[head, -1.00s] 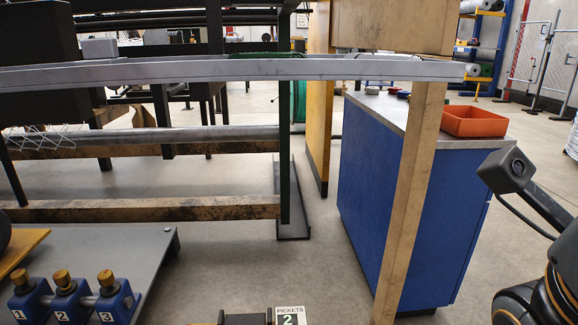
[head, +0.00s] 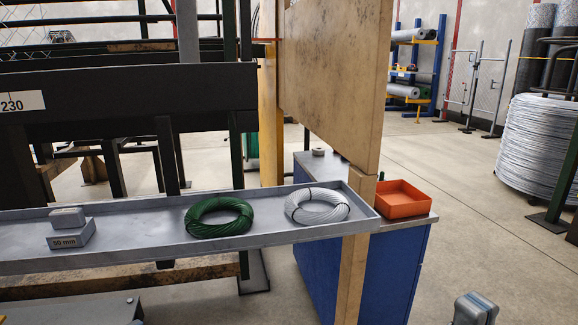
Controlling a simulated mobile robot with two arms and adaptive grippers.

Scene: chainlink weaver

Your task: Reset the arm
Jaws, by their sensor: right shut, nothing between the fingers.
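My right gripper (head: 476,308) shows at the bottom right edge of the head view, cut off by the frame. Its fingers are shut with nothing between them. It is in front of the bare concrete floor, to the right of the blue cabinet (head: 392,275), and it appears to touch nothing. The rest of my right arm is out of view. My left gripper and left arm are not in view.
A long grey metal tray (head: 20,264) crosses the left, bearing a green wire coil (head: 192,222), a white wire coil (head: 293,207) and a grey block marked 50 mm (head: 70,236). A wooden post (head: 350,275) stands before the cabinet. An orange bin (head: 402,205) sits on it.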

